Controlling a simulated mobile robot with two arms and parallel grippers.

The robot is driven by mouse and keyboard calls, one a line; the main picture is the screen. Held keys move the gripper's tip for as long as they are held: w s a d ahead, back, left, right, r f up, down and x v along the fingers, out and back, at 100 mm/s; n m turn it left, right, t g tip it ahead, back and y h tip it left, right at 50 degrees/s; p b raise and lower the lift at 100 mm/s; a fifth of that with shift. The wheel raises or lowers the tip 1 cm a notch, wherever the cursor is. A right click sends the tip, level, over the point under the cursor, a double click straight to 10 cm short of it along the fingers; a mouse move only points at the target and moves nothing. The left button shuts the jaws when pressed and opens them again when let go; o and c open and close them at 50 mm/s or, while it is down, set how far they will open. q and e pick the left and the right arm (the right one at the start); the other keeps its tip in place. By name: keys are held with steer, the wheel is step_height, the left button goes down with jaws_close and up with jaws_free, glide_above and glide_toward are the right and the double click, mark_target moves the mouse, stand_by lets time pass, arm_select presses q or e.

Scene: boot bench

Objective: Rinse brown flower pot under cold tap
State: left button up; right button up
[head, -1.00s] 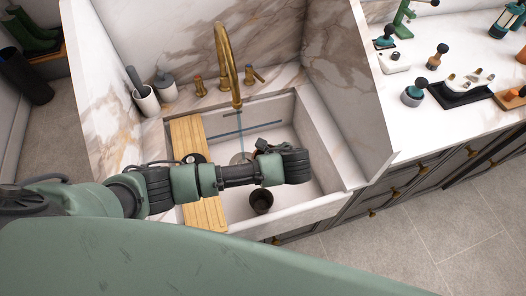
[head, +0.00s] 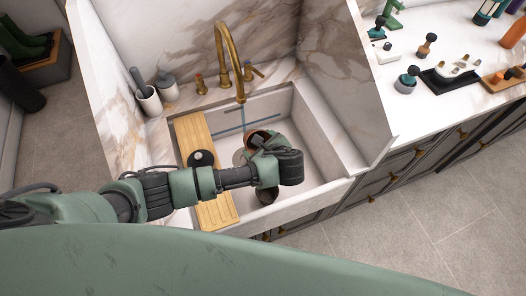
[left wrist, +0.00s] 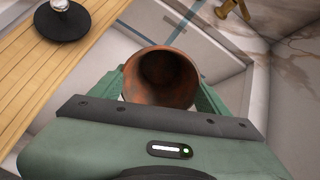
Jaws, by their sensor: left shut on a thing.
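My left gripper (left wrist: 162,95) is shut on the brown flower pot (left wrist: 160,78), whose round open mouth faces the wrist camera. In the head view the pot's rim (head: 257,136) shows just beyond the gripper, over the white sink (head: 312,158). The brass tap (head: 232,62) arches over the basin, its spout behind the pot. Its handles are reddish at left (head: 200,84) and blue at right (head: 257,72). A thin bluish vertical line shows below the spout; I cannot tell if it is water. My right gripper is not in view.
A wooden board (head: 192,135) spans the sink's left side, with a round dark object (head: 201,158) on it. Two containers stand back left. The right counter (head: 400,98) holds several small items.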

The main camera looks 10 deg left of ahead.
mark_target(252, 132)
arm_select(q)
steer(key=w+a+b, duration=0.1)
steer(key=w+a+f+b, duration=0.1)
steer(key=w+b, duration=0.1)
steer(key=shift+w+a+f, duration=0.1)
steer(key=shift+w+a, duration=0.15)
steer(key=shift+w, duration=0.05)
steer(key=shift+w+a, duration=0.55)
steer(key=shift+w, duration=0.05)
steer(key=w+a, duration=0.2)
steer(key=shift+w+f+b, duration=0.3)
steer(key=shift+b, duration=0.1)
steer(key=shift+d, duration=0.15)
steer(key=shift+w+d, duration=0.35)
steer(key=shift+d, duration=0.05)
